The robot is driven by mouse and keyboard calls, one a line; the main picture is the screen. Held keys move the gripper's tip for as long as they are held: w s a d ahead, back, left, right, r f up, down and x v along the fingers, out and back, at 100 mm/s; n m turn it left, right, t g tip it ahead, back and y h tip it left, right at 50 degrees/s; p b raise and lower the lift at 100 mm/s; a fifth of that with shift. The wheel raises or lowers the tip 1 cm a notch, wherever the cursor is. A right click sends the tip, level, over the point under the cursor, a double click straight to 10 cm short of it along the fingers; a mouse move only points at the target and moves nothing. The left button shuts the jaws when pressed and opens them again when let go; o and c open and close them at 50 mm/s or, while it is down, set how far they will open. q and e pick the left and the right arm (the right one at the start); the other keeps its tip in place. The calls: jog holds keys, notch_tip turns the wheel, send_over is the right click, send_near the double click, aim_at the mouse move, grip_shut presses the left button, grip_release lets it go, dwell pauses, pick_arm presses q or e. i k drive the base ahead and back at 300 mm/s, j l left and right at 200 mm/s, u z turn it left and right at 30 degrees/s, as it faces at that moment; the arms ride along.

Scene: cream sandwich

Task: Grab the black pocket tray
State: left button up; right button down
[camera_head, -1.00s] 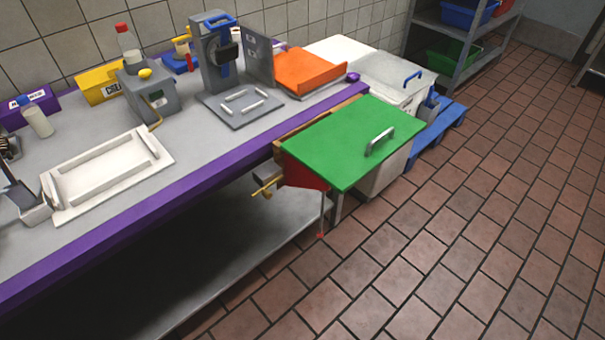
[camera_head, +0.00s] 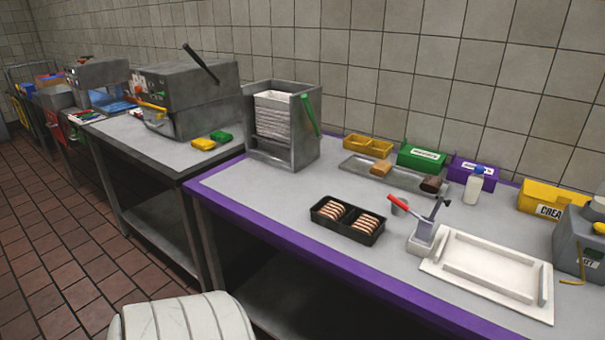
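The black pocket tray (camera_head: 314,216) sits flat on the purple-edged table, left of the white tray and close to the front edge. It has two compartments, each holding a row of pale and brown sliced pieces. Neither of my grippers is in view.
A grey holder with upright tools (camera_head: 423,239) and a white tray (camera_head: 460,287) stand right of the black tray. A metal rack (camera_head: 303,150) stands behind it at left. A long metal tray (camera_head: 352,168) lies behind. Purple table edge (camera_head: 270,235) faces floor; a white ribbed object (camera_head: 185,318) is below.

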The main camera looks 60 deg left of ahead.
aim_at(342, 227)
jog(key=u, duration=1.6)
jog(key=i+j+z, duration=0.1)
jog(key=j, duration=0.3)
jog(key=i+j+z, duration=0.1)
jog(key=j, duration=0.35)
jog(key=i+j+z, duration=0.1)
jog(key=i+j, duration=0.15)
jog(key=j, duration=0.15)
jog(key=i+j+z, duration=0.1)
jog(key=j, duration=0.35)
jog(key=i+j+z, duration=0.1)
jog(key=j, duration=0.35)
jog(key=i+j, duration=0.1)
jog(key=j, duration=0.35)
jog(key=i+z, duration=0.05)
